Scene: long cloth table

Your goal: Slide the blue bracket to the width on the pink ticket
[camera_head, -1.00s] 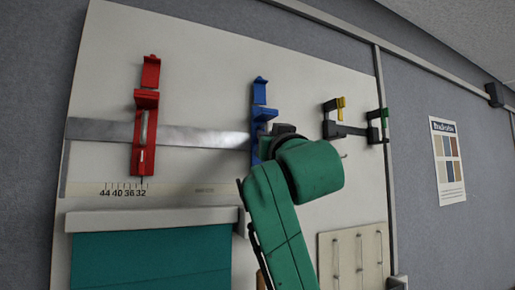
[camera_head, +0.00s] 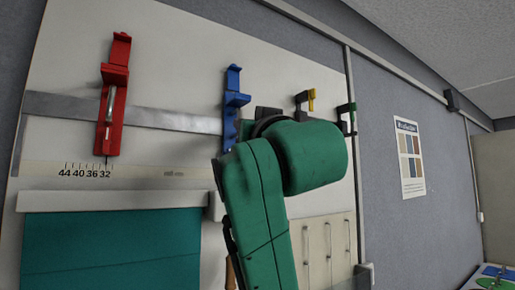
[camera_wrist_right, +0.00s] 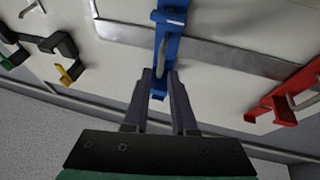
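The blue bracket (camera_head: 235,100) is upright on the metal bar of the wall board, right of the red bracket (camera_head: 112,95). In the right wrist view the blue bracket (camera_wrist_right: 171,25) is at top centre. My right gripper (camera_wrist_right: 161,76) has its two dark fingers apart, with the bracket's end showing between them; I cannot tell whether they touch it. In the head view my right gripper (camera_head: 268,113) is just right of the blue bracket, mostly hidden by my green wrist. The red bracket's pointer is near 32 on the scale (camera_head: 85,171). No pink ticket shows. My left gripper is out of view.
The metal bar (camera_head: 165,118) runs between the brackets. Black clamps with yellow (camera_head: 311,100) and green (camera_head: 352,107) parts hang to the right. A teal panel (camera_head: 110,250) is below the scale. A poster (camera_head: 409,158) is on the grey wall.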

